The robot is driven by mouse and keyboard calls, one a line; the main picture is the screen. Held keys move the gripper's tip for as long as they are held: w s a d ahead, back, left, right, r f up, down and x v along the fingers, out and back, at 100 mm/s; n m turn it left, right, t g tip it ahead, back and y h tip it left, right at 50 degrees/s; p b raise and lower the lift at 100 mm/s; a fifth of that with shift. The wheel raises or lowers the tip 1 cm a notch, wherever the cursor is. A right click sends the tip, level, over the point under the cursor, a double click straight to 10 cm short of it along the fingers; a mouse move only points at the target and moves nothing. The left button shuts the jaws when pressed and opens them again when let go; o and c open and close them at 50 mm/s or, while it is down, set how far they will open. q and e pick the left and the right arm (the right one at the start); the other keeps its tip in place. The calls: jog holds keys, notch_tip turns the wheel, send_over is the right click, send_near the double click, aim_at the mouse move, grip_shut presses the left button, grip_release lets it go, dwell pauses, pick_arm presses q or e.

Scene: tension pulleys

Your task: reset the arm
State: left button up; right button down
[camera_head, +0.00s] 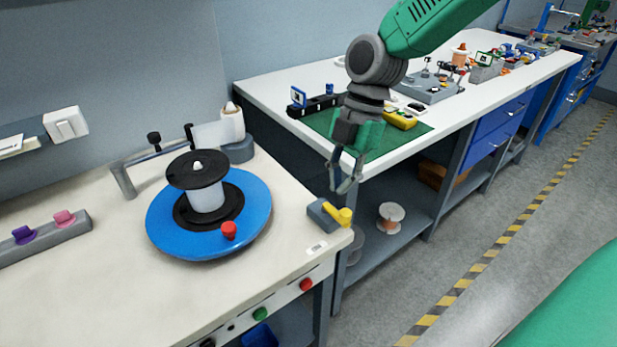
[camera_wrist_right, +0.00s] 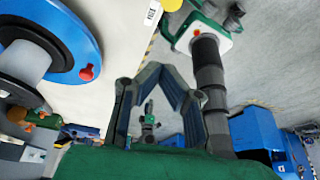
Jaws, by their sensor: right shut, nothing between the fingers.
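My right arm comes in from the top of the head view. Its right gripper (camera_head: 346,186) hangs pointing down, shut and empty, in the air near the gap between the two benches. In the right wrist view the two fingers of the right gripper (camera_wrist_right: 160,72) close in toward each other with nothing between them. My left gripper is not seen. The blue turntable (camera_head: 258,222) with a black-and-white spool (camera_head: 206,197) and a red knob (camera_head: 229,230) stands on the near bench, left of the gripper and apart from it. The turntable also shows in the right wrist view (camera_wrist_right: 83,40).
A yellow-handled grey block (camera_head: 322,214) sits at the near bench's right corner, just below the gripper. A green mat (camera_head: 390,146) and yellow device (camera_head: 399,119) lie on the rear bench. An orange-wound spool (camera_head: 390,216) sits on its lower shelf. Open floor is at right.

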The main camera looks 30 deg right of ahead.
jog(key=s+a+f+m+h+b, duration=0.15)
jog(key=s+f+m, duration=0.35)
jog(key=f, duration=0.6)
jog(key=s+a+f+m+b, duration=0.1)
jog(key=s+a+f+m, duration=0.15)
jog(key=f+m, duration=0.6)
jog(key=s+d+f+m+t+h+b, duration=0.1)
jog(key=s+f+m+h, duration=0.1)
jog(key=s+f+m, duration=0.5)
jog(key=s+f, duration=0.4)
jog(key=s, duration=0.1)
jog(key=shift+s+d+f+t+b, duration=0.2)
jog(key=shift+s+f+t+b, duration=0.1)
jog(key=shift+s+f, duration=0.1)
